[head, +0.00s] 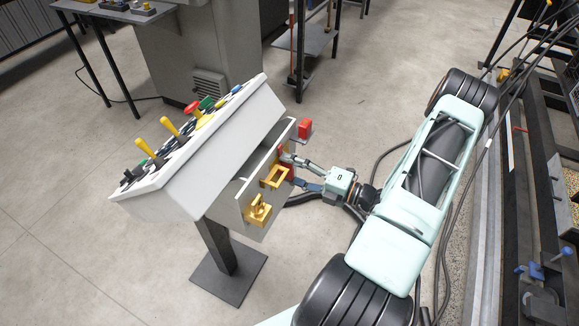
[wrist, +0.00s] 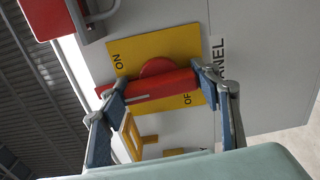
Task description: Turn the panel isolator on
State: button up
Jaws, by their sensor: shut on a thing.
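The panel isolator's red handle (wrist: 155,85) sits on a yellow plate (wrist: 180,38) in the wrist view. The plate reads ON at its left and OFF at its lower right; the right end of OFF is covered. The red bar lies across the plate between the two words, slightly tilted. My gripper (wrist: 160,90) is shut on the red handle, with one finger at each end of the bar. In the head view my gripper (head: 290,170) reaches the grey side plate (head: 248,192) of the console, and the handle is mostly hidden there.
The sloped console (head: 205,150) carries yellow levers (head: 148,147) and a red button (head: 192,108). A red box (head: 305,128) projects at the plate's far end. Floor beside the pedestal is clear.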

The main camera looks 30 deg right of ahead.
jog(key=shift+m, duration=0.4)
jog(key=o, duration=1.2)
jog(key=shift+c, duration=0.2)
jog(key=v, duration=1.2)
